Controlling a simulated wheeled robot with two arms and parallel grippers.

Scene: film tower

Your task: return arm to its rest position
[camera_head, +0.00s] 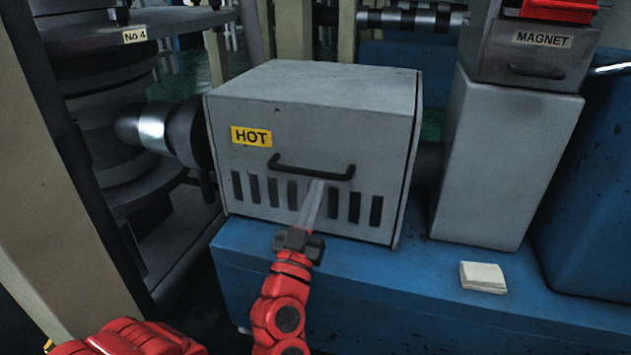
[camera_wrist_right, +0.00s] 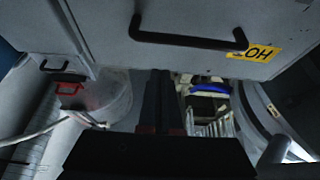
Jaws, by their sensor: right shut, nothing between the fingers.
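My right gripper (camera_head: 316,190) is in front of the grey box marked HOT (camera_head: 325,105). Its fingers are shut with nothing between them and point up toward the box front. Their tips appear just below the black handle (camera_head: 311,168), over the vent slots; I cannot tell whether they touch. In the right wrist view, the shut fingers (camera_wrist_right: 161,95) show from behind, with the handle (camera_wrist_right: 188,38) beyond them and the HOT label (camera_wrist_right: 256,53) upside down. My red right arm comes up from the bottom of the head view. My left gripper is not in view.
The HOT box stands on a blue base (camera_head: 380,285). A grey box marked MAGNET (camera_head: 530,55) sits on a grey block (camera_head: 505,160) at the right. A pale pad (camera_head: 482,277) lies on the base. A round machine marked No.4 (camera_head: 100,80) stands at the left.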

